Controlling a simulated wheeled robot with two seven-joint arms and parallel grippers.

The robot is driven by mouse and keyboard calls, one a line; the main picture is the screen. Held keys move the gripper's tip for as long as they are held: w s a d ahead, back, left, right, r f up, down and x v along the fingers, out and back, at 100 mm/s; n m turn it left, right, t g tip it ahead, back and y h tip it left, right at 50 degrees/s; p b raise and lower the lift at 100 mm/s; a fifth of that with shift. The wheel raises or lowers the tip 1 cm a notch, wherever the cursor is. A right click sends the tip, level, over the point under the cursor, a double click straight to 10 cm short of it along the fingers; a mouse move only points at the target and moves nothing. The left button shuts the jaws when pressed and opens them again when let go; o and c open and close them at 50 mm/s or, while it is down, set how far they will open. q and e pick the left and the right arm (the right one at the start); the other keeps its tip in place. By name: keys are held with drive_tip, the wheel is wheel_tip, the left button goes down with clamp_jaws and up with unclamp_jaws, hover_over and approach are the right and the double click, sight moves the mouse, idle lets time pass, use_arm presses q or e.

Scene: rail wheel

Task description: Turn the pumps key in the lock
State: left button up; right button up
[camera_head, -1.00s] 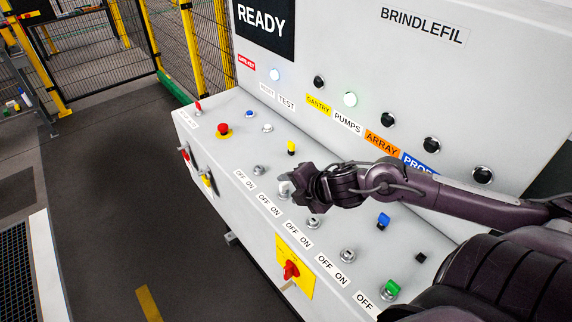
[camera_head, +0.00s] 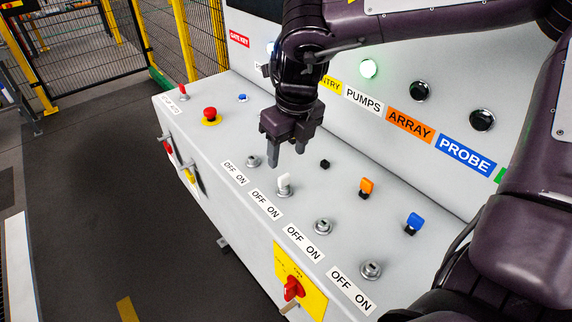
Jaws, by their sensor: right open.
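The white key (camera_head: 284,182) stands upright in the second lock from the left, beside an OFF ON label (camera_head: 265,204). I cannot tell clearly which mark it points to. My right gripper (camera_head: 287,150) points down above and slightly behind the white key. Its fingers are apart, with nothing between them, and it appears clear of the key. The white PUMPS label (camera_head: 363,101) is on the upright panel, below a lit pale green lamp (camera_head: 368,68). My left gripper is not in view.
Bare locks are at left (camera_head: 253,161), right of the key (camera_head: 322,227) and farther right (camera_head: 370,270). An orange key (camera_head: 366,187) and blue key (camera_head: 414,222) stand behind. A red mushroom button (camera_head: 210,115) is at left; a red rotary switch (camera_head: 292,288) is on the front.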

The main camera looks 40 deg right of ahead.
sight(285, 176)
wheel_tip(285, 176, down, 3)
drive_tip(key=shift+w+a+r, duration=0.1)
drive_tip(key=shift+r, duration=0.1)
drive_tip(key=f, duration=0.5)
drive_tip(key=shift+w, duration=0.3)
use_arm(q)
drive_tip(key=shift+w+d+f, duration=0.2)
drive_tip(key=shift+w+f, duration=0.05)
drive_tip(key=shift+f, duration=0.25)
use_arm(e)
drive_tip(key=shift+w+f, duration=0.1)
drive_tip(key=shift+f, duration=0.5)
drive_tip(key=c, duration=1)
drive_tip(key=n, duration=0.2)
drive_tip(key=shift+f+n+b, duration=0.1)
drive_tip(key=shift+n+b, duration=0.2)
drive_tip(key=shift+b, duration=0.1)
drive_tip(key=shift+c, duration=0.2)
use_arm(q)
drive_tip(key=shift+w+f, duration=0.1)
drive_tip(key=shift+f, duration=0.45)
use_arm(e)
drive_tip(key=shift+n, duration=0.6)
